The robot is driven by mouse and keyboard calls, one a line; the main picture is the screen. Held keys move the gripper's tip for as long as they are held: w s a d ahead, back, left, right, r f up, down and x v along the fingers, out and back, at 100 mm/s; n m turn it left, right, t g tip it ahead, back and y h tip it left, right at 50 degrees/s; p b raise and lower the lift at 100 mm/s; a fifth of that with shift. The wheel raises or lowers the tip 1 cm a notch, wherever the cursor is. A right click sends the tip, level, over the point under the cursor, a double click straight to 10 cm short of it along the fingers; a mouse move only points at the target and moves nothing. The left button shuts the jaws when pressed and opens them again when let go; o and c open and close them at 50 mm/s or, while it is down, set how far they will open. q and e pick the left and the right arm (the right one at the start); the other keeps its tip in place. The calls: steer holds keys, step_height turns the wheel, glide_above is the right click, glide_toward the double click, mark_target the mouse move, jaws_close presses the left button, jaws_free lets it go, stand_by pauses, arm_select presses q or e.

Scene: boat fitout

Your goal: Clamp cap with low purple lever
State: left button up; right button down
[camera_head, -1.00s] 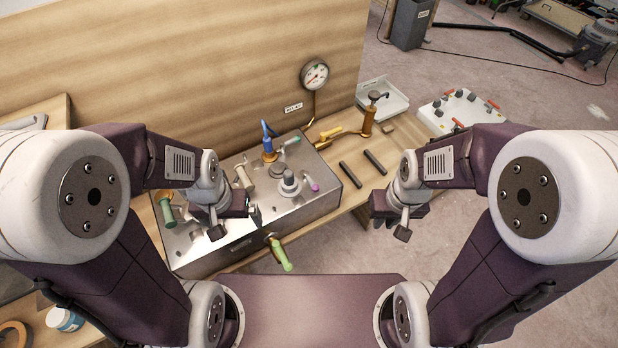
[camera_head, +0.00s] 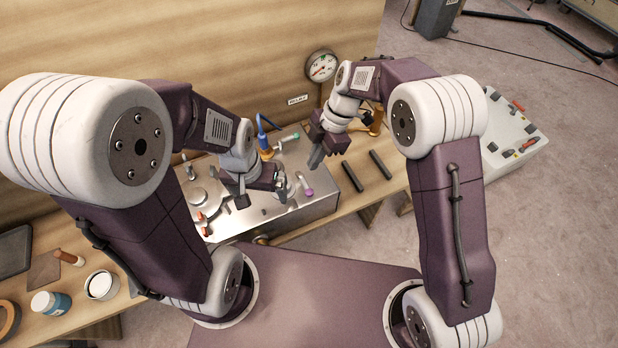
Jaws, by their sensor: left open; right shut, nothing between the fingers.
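The low purple lever (camera_head: 306,190) sticks out beside a grey cap (camera_head: 290,184) on top of the metal box (camera_head: 320,207). The cap is partly hidden by my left gripper. My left gripper (camera_head: 262,192) is open over the box, just left of the cap and lever; I cannot tell whether it touches the cap. My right gripper (camera_head: 316,160) is shut and empty, pointing down above the box's right back part, above and slightly right of the purple lever in the picture.
Two dark bars (camera_head: 352,177) (camera_head: 380,164) lie on the bench to the right. A gauge (camera_head: 321,66) is on the back panel. A white switch panel (camera_head: 510,140) stands far right.

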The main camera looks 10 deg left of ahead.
mark_target(304, 183)
steer(key=x, duration=0.3)
steer(key=p+x, duration=0.1)
steer(key=x, duration=0.5)
steer(key=shift+s+a+p, duration=0.2)
steer(key=shift+s+p, duration=0.15)
steer(key=shift+s, duration=0.05)
steer(key=shift+a+f, duration=0.1)
steer(key=shift+f, duration=0.3)
arm_select(q)
steer(key=shift+s+r, duration=0.3)
steer(key=shift+r, duration=0.65)
arm_select(e)
steer(key=shift+s, duration=0.1)
